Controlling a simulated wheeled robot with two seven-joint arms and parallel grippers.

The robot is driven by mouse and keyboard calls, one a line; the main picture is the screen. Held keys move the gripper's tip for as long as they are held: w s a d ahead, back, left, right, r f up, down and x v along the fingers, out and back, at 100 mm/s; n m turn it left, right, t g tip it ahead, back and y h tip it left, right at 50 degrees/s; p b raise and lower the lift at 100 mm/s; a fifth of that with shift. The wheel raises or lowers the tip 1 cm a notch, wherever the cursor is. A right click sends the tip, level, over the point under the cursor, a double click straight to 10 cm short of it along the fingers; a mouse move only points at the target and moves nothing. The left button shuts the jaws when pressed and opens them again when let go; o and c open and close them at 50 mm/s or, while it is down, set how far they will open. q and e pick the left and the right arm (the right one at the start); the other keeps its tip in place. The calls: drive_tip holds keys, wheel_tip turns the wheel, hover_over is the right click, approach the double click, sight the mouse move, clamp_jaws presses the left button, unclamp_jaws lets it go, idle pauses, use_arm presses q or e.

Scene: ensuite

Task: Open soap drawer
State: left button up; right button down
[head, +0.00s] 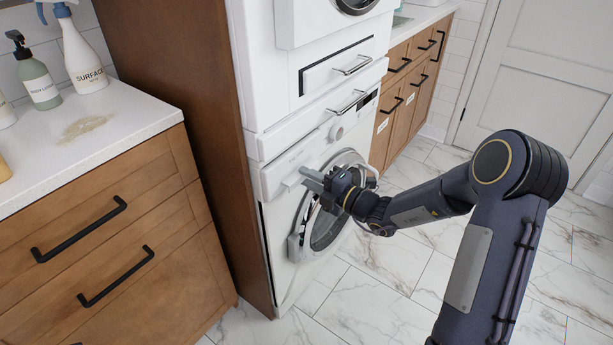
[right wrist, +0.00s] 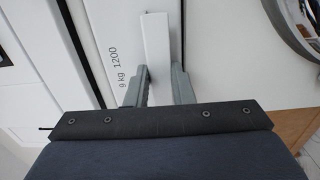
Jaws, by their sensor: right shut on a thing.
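The washing machine (head: 279,238) stands below the other white machine, beside the tall brown panel. Its soap drawer (head: 292,181) is at the upper left of its front, with a white front piece sticking out. My right gripper (head: 308,178) reaches this piece from the right. In the right wrist view the white drawer piece (right wrist: 156,45) lies between the two grey fingers of my right gripper (right wrist: 159,75), which are shut on it. The gripper hides part of the drawer and front, so I cannot tell how far out the drawer is. My left gripper is out of view.
The round door (head: 325,222) of the washing machine is just below and right of my gripper. A wooden cabinet (head: 120,255) with black handles and a counter with bottles stand at the left. Marble-tiled floor (head: 365,300) is clear in front.

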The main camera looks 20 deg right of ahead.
drive_tip(key=p+v, duration=0.7)
drive_tip(key=v, duration=1.2)
drive_tip(key=shift+f, duration=0.4)
drive_tip(key=shift+s, duration=0.1)
drive_tip(key=c, duration=1.5)
unclamp_jaws()
drive_tip(key=shift+o, duration=0.9)
drive_tip(key=shift+r, duration=0.15)
drive_tip(key=p+v, duration=0.1)
drive_tip(key=v, duration=0.6)
drive_tip(key=shift+s+d, duration=0.2)
drive_tip(key=shift+d, duration=0.05)
